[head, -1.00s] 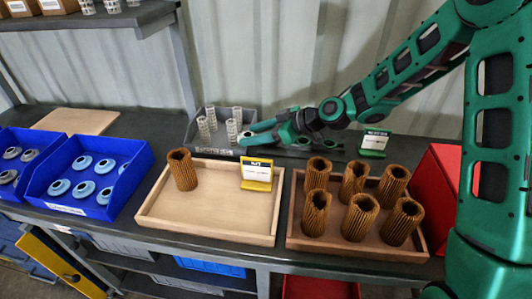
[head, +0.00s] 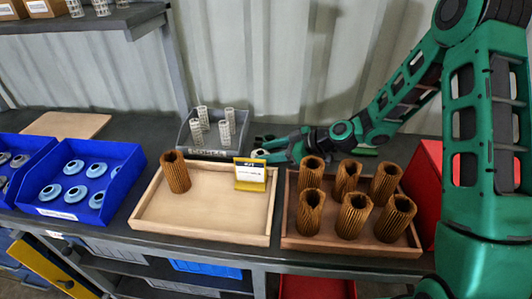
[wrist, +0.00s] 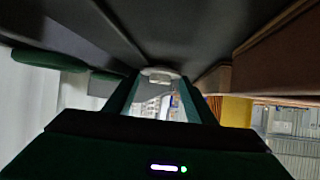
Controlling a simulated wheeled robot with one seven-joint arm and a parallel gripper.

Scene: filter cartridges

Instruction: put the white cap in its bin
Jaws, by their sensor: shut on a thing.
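My gripper (head: 264,153) is low over the bench behind the yellow card holder, its tip partly hidden by the card. In the wrist view its fingers (wrist: 158,90) are closed around a small whitish, ring-like piece that looks like the white cap (wrist: 158,75). The left blue bin (head: 22,188) holds several pale grey-white caps and is cut by the picture's left edge. The right blue bin (head: 112,207) holds several light blue caps and has a white label on its front. I cannot read the labels.
A wooden tray (head: 205,230) holds one brown pleated filter (head: 175,172) and the yellow card holder (head: 253,174). A darker tray (head: 330,243) holds several filters. A grey bin (head: 190,150) with mesh tubes stands left of my gripper. A red box (head: 424,185) is at right.

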